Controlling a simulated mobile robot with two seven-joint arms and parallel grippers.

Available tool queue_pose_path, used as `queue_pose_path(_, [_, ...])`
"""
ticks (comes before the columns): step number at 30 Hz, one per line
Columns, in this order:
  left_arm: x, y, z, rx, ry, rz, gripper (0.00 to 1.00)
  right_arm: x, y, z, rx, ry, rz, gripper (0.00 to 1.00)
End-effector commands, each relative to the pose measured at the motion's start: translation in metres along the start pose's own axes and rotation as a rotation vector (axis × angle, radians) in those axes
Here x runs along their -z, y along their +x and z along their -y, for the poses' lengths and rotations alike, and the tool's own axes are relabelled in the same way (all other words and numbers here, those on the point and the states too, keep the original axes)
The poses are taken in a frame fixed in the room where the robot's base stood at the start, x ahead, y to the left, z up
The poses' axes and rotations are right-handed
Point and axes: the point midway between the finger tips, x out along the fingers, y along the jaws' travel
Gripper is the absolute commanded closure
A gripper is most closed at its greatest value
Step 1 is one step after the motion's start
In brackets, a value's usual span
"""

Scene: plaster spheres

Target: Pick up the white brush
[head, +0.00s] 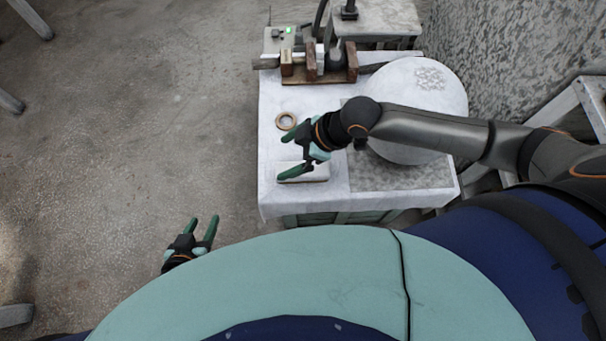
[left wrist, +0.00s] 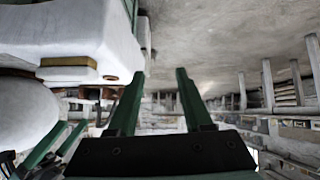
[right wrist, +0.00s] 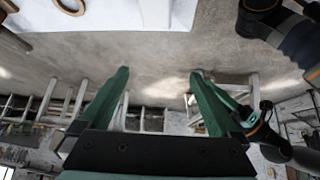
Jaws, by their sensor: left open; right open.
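A pale, flat block (head: 318,172), which seems to be the white brush, lies at the front left of the white-covered table (head: 270,200). Contact cannot be told. Nothing is between its fingers in the right wrist view (right wrist: 158,75). My left gripper (head: 203,221) is open and empty over the floor, left of the table.
A tape roll (head: 286,121) lies behind my right gripper. A wooden clamp-like device (head: 318,65) stands at the back. A large white round disc or sphere (head: 440,90) and a grey slab (head: 400,175) fill the right. Floor (head: 140,100) left of the table is clear.

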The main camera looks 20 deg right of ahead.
Motion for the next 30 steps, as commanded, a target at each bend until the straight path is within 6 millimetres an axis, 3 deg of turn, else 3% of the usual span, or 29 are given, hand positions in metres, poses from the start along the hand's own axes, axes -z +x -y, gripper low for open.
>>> queue_pose_path(3, [-0.006,0.009,0.001,-0.001,0.002,-0.003,0.5,-0.032,-0.01,-0.014,0.029,-0.056,0.117,0.03])
queue_pose_path(6, [-0.007,0.013,0.001,-0.002,0.003,-0.006,0.5,-0.049,-0.019,-0.02,0.052,-0.075,0.185,0.03])
queue_pose_path(11, [-0.008,0.014,0.001,-0.004,0.006,-0.005,0.5,-0.064,-0.025,-0.024,0.07,-0.081,0.237,0.03])
queue_pose_path(21, [-0.013,0.02,-0.005,-0.02,0.007,-0.003,0.5,-0.079,0.029,-0.02,0.074,-0.081,0.241,0.03])
queue_pose_path(30, [-0.016,0.024,-0.009,-0.03,0.009,0.004,0.5,-0.089,0.053,-0.018,0.073,-0.082,0.242,0.03])
